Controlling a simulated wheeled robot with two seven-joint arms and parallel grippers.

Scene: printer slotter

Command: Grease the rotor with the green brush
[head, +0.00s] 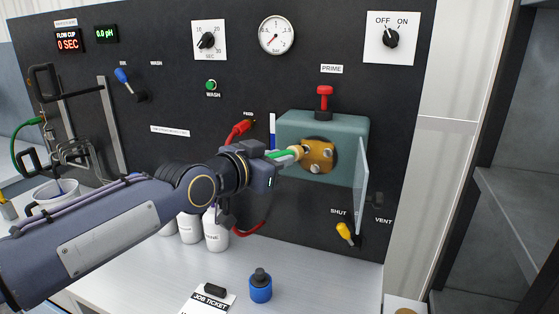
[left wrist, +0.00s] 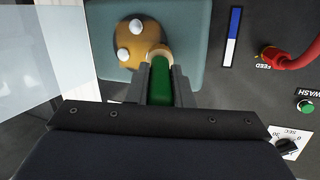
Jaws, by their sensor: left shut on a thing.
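My left gripper (head: 275,157) is shut on the green brush (head: 284,155), holding it roughly level. In the left wrist view the brush's green handle (left wrist: 160,85) sits between the fingers, with its pale tip (left wrist: 160,54) at the rotor's edge. The rotor (head: 318,156) is a brass-coloured disc with white rollers in the teal pump housing (head: 350,130). It also shows in the left wrist view (left wrist: 138,42). The brush tip overlaps the rotor's left side in the head view; I cannot tell whether it touches. My right gripper is not in view.
A clear door (head: 361,185) stands open right of the rotor. A red knob (head: 324,98) tops the housing, and a yellow lever (head: 345,232) is below. White bottles (head: 215,232), a blue jar (head: 260,288) and a job ticket (head: 207,301) occupy the counter.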

